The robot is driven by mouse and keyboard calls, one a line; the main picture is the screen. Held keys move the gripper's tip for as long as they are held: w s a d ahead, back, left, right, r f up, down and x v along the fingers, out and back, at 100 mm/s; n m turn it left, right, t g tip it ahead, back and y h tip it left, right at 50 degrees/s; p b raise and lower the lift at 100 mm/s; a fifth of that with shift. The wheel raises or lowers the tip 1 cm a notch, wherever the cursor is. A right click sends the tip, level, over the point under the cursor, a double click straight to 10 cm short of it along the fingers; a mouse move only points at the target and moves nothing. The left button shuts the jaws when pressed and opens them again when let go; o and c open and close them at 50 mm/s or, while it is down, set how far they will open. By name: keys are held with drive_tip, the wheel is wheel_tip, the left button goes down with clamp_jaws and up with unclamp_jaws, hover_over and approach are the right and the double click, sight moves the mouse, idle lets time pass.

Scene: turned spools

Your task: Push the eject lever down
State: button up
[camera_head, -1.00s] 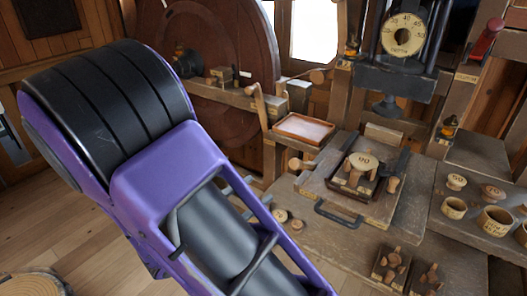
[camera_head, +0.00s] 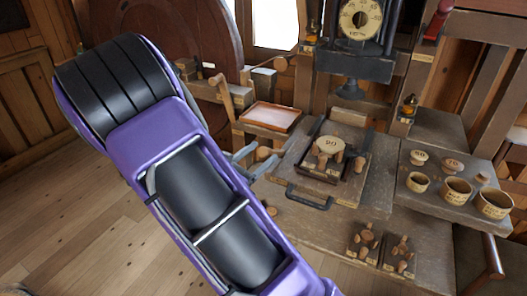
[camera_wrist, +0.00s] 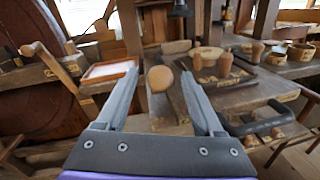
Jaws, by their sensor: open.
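A round wooden knob (camera_wrist: 160,78), likely the end of the eject lever, shows between my fingers in the wrist view; no readable label confirms it. In the head view the knob (camera_head: 264,153) sits at the left side of the press platform (camera_head: 345,190), partly hidden by my fingers. My gripper (camera_head: 257,160) is open beside it. In the wrist view my gripper (camera_wrist: 165,75) has its two grey fingers spread either side of the knob, with visible gaps. I cannot tell whether anything touches.
An orange-lined tray (camera_head: 271,116) lies behind the knob. A dark handle (camera_head: 308,198) sticks out in front of the platform, and a round piece marked 20 (camera_head: 330,147) sits on it. The press (camera_head: 352,66) stands behind. Labelled cups (camera_head: 457,190) stand at right.

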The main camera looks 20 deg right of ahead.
drive_tip(key=shift+x, duration=0.9)
drive_tip(key=shift+c, duration=0.3)
clamp_jaws()
idle(0.6)
